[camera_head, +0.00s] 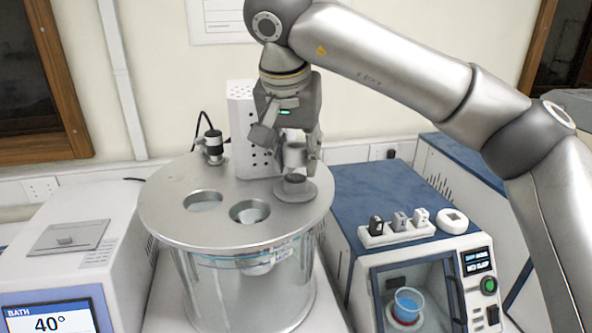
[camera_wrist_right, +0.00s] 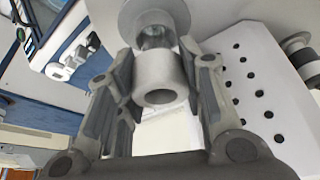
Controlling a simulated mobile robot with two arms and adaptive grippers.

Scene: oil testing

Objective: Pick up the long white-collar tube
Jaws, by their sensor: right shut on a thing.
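The white-collar tube (camera_head: 294,155) stands upright at the right rear of the round metal bath lid. Its pale cylindrical collar shows above a flat round disc (camera_head: 297,191) on the lid. My right gripper (camera_head: 295,150) reaches down from above and is shut on the collar. In the right wrist view the collar (camera_wrist_right: 160,78) sits between the two fingers of my right gripper (camera_wrist_right: 160,85), with a short clear glass stretch and the disc (camera_wrist_right: 150,18) beyond it. The tube's lower part is hidden, so its length cannot be told. My left gripper is not in view.
The lid (camera_head: 180,225) of the glass bath has two open holes in front. A white perforated housing (camera_head: 240,130) and a black-and-silver fitting (camera_head: 213,147) stand behind. A blue-topped machine (camera_head: 375,195) with small labelled blocks is on the right, a white bath unit (camera_head: 85,250) on the left.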

